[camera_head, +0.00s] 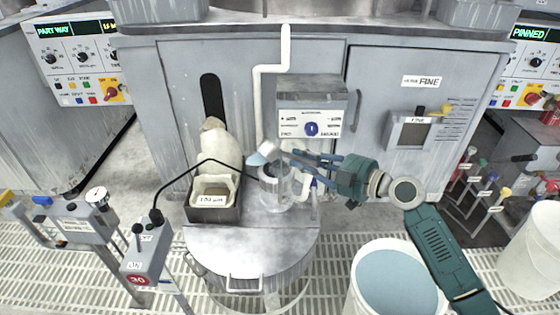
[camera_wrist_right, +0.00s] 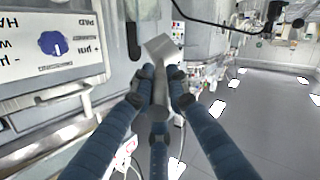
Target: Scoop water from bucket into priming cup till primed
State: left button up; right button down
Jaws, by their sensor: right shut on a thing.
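The white bucket (camera_head: 354,300) stands on the grating at the lower right and holds blue-grey water (camera_head: 393,280). My right gripper (camera_head: 292,155) is shut on a small pale scoop (camera_head: 268,147). The scoop is tilted over or just beside the priming cup (camera_head: 272,176), a grey cylinder on top of the round metal tank. A light blue patch shows at the scoop's lower end; I cannot tell if it is water pouring. In the right wrist view the blue fingers (camera_wrist_right: 158,95) close around the scoop's handle, with its square head (camera_wrist_right: 160,47) beyond. The cup's inside is mostly hidden. My left gripper is out of view.
A dark tray with a pale sack (camera_head: 213,200) sits left of the cup. A black hose arches over from a control post (camera_head: 146,252). A control box (camera_head: 311,110) and white pipe (camera_head: 285,65) stand behind. The tank lid (camera_head: 230,250) is bare in front.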

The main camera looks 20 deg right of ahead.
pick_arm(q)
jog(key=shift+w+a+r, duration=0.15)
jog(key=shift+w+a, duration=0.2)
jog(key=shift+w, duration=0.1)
pick_arm(e)
jog(key=shift+d+m, duration=0.15)
jog(key=shift+m, duration=0.15)
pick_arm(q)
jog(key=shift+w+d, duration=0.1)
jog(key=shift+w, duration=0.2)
pick_arm(e)
jog(key=shift+f, duration=0.2)
dwell(0.3)
